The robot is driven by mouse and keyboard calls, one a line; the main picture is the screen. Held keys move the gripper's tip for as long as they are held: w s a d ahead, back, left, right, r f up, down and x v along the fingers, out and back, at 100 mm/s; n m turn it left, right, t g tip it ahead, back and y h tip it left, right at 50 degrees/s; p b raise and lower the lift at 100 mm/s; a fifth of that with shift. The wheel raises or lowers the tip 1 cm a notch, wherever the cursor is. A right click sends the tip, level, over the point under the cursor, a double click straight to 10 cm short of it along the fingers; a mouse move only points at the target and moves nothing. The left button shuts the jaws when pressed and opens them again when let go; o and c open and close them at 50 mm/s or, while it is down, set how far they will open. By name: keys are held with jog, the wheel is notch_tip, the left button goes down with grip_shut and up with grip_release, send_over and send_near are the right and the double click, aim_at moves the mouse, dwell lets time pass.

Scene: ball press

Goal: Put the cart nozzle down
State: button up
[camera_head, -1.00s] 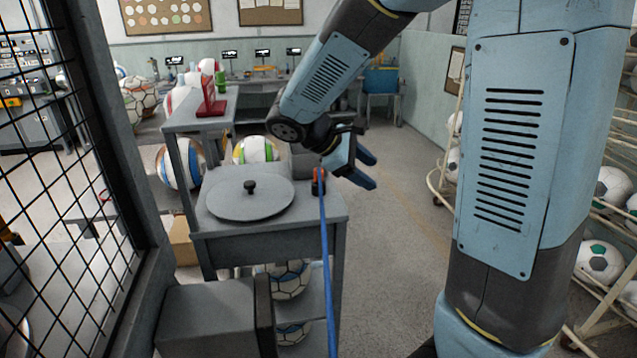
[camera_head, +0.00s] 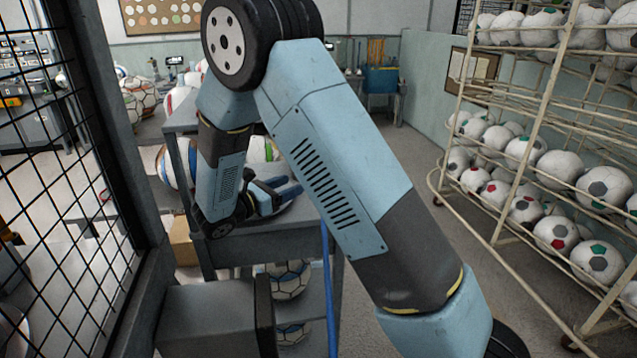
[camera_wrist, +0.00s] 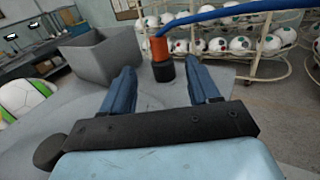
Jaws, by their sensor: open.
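The cart nozzle (camera_wrist: 161,58) is an orange-red piece with a black lower end. In the wrist view it stands upright on the cart top, just beyond my fingertips and apart from them. Its blue hose (camera_wrist: 225,11) leads off to the right; in the head view the hose (camera_head: 330,300) hangs down the cart's front. My arm hides the nozzle in the head view. My gripper (camera_wrist: 163,84) is open and empty, low over the grey cart (camera_head: 285,246). It also shows in the head view (camera_head: 290,188), above the cart top.
A grey open box (camera_wrist: 103,56) stands on the cart, left of the nozzle. A round lid's black knob (camera_wrist: 49,151) is close to my gripper's left. A ball rack (camera_head: 545,130) stands at right, a mesh fence (camera_head: 60,190) at left.

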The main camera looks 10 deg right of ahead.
jog(key=x, duration=0.8)
jog(key=shift+w+d, duration=0.1)
jog(key=shift+d, duration=0.05)
jog(key=shift+x, duration=2.65)
jog(key=shift+w+r, duration=0.15)
jog(key=shift+r, duration=0.05)
grip_shut()
jog(key=shift+r, duration=0.1)
jog(key=shift+r, duration=0.25)
notch_tip(320, 180, up, 2)
jog(key=shift+r, duration=0.25)
jog(key=s+r, duration=0.9)
jog(key=s, duration=0.5)
jog(key=shift+d+r, duration=0.4)
jog(key=shift+d, duration=0.05)
